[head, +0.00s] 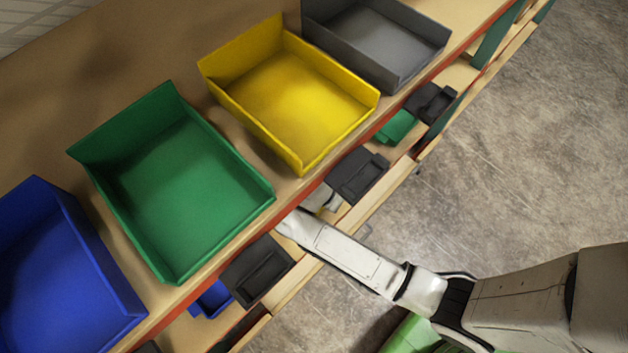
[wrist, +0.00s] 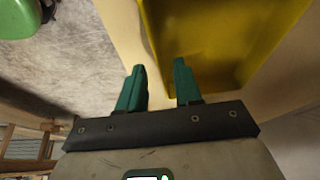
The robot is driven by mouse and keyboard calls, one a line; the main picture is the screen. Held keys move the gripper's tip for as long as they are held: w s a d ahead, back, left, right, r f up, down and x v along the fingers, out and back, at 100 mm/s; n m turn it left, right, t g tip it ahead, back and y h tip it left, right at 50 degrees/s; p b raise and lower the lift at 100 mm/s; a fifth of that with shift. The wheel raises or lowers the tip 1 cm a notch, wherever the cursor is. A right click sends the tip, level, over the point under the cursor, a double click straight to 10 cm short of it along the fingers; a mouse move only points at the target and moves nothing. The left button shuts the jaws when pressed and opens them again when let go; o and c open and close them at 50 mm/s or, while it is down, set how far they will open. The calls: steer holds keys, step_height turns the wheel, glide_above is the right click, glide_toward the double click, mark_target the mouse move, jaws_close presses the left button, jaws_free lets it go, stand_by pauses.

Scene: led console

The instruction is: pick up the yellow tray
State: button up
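The yellow tray (head: 290,95) sits empty on the upper shelf in the head view, between the green and grey trays. In the wrist view a yellow tray surface (wrist: 225,40) fills the upper right; its near edge lies by the right fingertip. In the head view my arm reaches to the shelf front, and the fingers are hidden there.
A green tray (head: 185,190) and a blue tray (head: 60,275) stand to the left, a grey tray (head: 380,40) to the right. A lower shelf holds dark bins (head: 357,175) below the upper shelf's red front edge. The concrete floor (head: 520,150) at right is open.

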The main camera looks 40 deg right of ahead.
steer(key=shift+d+f, duration=0.15)
steer(key=shift+f, duration=0.25)
jaws_close()
